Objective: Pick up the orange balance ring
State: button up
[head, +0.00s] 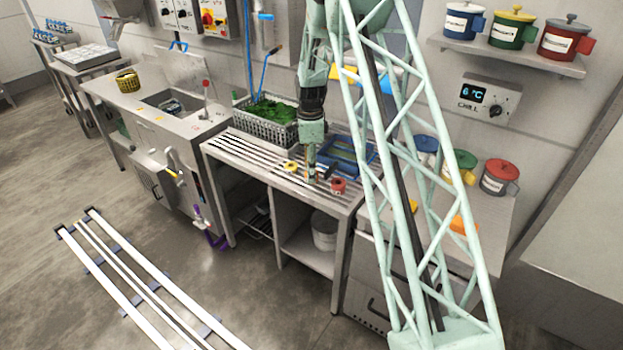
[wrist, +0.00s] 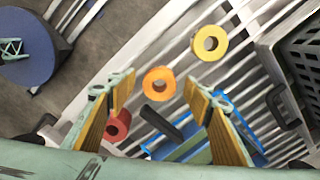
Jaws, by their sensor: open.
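The orange balance ring (wrist: 159,83) lies on the slatted rack (wrist: 140,60) in the wrist view, its hole facing up toward the camera. My gripper (wrist: 158,80) is open above it, with its two yellow-padded fingers on either side and the ring showing between the tips. I see no clear contact. In the head view my gripper (head: 311,180) points down over the slatted bench, and the orange ring cannot be made out there. A yellow ring (wrist: 209,43) lies to its upper right in the wrist view, and a red ring (wrist: 117,126) lies beside the left finger.
In the head view the yellow ring (head: 290,166) and red ring (head: 338,186) flank my gripper. A blue crate (head: 368,171) stands close behind on the right. A grey basket of greens (head: 245,126) stands to the left, near the sink (head: 150,103).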

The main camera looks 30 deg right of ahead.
jog(key=shift+f, duration=1.05)
jog(key=c, duration=1)
